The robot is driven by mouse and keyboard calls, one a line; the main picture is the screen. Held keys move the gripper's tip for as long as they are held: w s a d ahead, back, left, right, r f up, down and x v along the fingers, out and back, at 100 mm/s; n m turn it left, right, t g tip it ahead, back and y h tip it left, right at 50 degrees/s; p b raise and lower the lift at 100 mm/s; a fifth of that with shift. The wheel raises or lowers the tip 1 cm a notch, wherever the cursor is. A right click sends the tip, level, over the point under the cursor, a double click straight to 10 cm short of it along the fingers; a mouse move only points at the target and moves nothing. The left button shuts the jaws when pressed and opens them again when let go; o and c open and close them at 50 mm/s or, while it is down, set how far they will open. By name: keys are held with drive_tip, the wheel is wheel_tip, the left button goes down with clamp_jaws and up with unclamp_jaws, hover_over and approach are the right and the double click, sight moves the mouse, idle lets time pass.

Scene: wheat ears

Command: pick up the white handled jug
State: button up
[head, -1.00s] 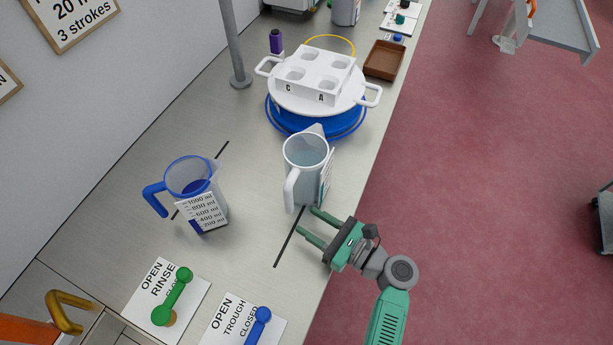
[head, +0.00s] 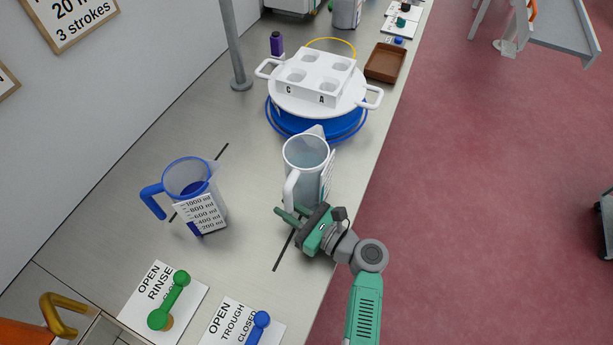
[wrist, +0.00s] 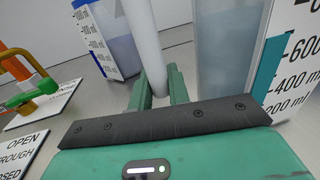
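The white handled jug (head: 307,158) stands upright on the bench. Its handle (head: 291,188) faces the front, towards my gripper. My gripper (head: 289,211) is at the lower end of this handle, one finger on each side. In the wrist view the handle (wrist: 147,50) comes down between the fingertips (wrist: 159,90), with no clear gap beside it, so the fingers look shut on it. The jug's clear body and scale (wrist: 292,75) show at the right of the wrist view. The jug's base is partly hidden by my gripper.
A blue-handled jug (head: 188,178) stands to the left. Behind the white jug is a blue round base (head: 318,128) with a white holder (head: 318,80). Green (head: 170,300) and blue (head: 254,326) levers lie in front. Bare bench lies between the jugs.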

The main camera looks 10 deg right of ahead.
sight(292, 205)
drive_tip(key=shift+r, duration=0.15)
clamp_jaws()
drive_tip(key=shift+r+p, duration=0.8)
drive_tip(key=shift+r, duration=1)
drive_tip(key=s+a+r+p, duration=0.1)
drive_tip(key=s+a+p, duration=0.2)
drive_tip(key=s, duration=1.2)
drive_tip(key=shift+a, duration=0.9)
drive_tip(key=shift+o, duration=0.2)
unclamp_jaws()
drive_tip(key=shift+s+r, duration=0.1)
drive_tip(key=shift+p, duration=0.3)
clamp_jaws()
